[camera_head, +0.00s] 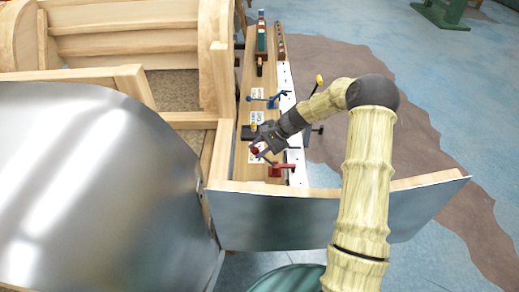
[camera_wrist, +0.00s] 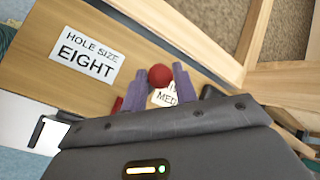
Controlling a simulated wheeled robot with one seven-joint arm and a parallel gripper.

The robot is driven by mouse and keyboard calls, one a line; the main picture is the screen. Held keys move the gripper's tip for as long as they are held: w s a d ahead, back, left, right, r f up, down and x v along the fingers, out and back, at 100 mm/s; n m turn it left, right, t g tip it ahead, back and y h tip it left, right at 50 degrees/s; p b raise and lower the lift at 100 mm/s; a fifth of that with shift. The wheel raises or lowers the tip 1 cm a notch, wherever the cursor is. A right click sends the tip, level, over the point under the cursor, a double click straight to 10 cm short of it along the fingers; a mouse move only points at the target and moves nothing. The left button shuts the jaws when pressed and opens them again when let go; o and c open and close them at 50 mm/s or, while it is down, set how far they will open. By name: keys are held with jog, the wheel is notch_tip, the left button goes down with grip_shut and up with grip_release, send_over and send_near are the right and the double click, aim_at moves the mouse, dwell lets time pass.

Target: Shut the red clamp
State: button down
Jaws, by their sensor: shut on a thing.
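The red clamp (camera_head: 283,171) is fixed near the close end of the wooden bench strip in the head view. Its round red knob (camera_wrist: 160,75) sits between the tips of my gripper's purple fingers in the wrist view. My gripper (camera_head: 262,150) is shut on this knob, above the bench and up-left of the clamp's base. In the wrist view, my gripper (camera_wrist: 158,84) hides most of the clamp; only a small red part shows beside the left finger. The clamp's lever is mostly hidden, so its exact angle is unclear.
A blue clamp (camera_head: 268,99) stands further along the bench (camera_head: 230,165). A dark clamp with a yellow knob (camera_head: 253,126) is closer. A "HOLE SIZE EIGHT" label (camera_wrist: 87,53) lies on the wood. A metal-skinned panel (camera_head: 270,220) borders the near side; wooden framing is at left.

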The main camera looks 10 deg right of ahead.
jog(key=shift+w+d+f, duration=0.1)
jog(key=shift+d+f, duration=0.1)
jog(key=shift+d, duration=0.25)
jog(key=c, duration=1.1)
grip_release()
jog(key=shift+a, duration=0.2)
jog(key=v, duration=1.7)
jog(key=shift+r+b, duration=0.2)
jog(key=shift+b, duration=0.25)
jog(key=shift+d, duration=0.1)
